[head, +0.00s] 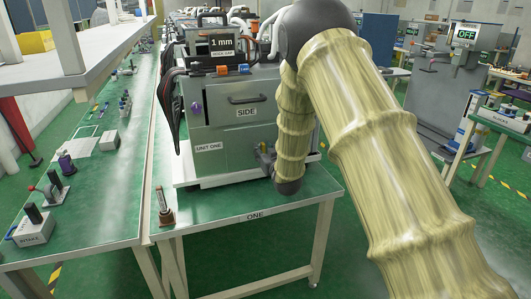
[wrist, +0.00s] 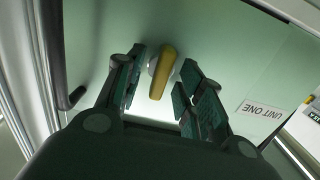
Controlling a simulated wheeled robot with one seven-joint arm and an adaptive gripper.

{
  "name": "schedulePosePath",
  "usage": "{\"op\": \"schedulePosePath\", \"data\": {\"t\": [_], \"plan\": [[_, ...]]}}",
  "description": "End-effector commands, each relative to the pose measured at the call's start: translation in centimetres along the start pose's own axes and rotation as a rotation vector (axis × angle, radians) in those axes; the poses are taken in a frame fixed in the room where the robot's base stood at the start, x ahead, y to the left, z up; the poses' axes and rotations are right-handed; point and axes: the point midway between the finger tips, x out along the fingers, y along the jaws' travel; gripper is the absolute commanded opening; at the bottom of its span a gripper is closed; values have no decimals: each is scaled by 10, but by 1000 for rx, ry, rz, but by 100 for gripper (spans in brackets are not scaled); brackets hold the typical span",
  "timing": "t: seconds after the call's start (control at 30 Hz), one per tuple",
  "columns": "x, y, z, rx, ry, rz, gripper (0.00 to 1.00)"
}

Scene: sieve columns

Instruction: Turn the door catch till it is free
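The door catch (wrist: 163,72) is a yellow, elongated handle on a round pale base, set on a pale green panel (wrist: 235,55) in the wrist view. It stands tilted slightly from upright in that picture. My gripper (wrist: 164,60) is open, with one dark finger on each side of the catch. There is a visible gap on both sides, wider on the left. How far the fingertips are from the panel is hard to tell. In the head view my arm comes down in front of the grey-green cabinet (head: 228,123); I cannot make out the gripper's fingers or the catch there.
The cabinet carries a UNIT ONE label (head: 208,147), a dark pull handle (head: 247,99) and a purple knob (head: 197,108). It stands on a green-topped table (head: 225,208). A small upright fitting (head: 164,208) stands on the table's front left. Another bench (head: 85,200) runs along the left.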

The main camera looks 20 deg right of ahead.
Motion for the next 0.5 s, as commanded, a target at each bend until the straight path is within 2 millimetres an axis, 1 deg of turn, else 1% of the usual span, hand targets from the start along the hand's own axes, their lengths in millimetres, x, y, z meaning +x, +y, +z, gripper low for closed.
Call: {"op": "schedulePosePath", "data": {"t": [0.2, 0.23, 0.37, 0.4, 0.43, 0.5], "plan": [[0, 0, 0, 0, 0, 0, 38], [0, 0, 0, 0, 0, 0, 36], [0, 0, 0, 0, 0, 0, 12], [0, 0, 0, 0, 0, 0, 5], [0, 0, 0, 0, 0, 0, 0], [0, 0, 0, 0, 0, 0, 0]]}}
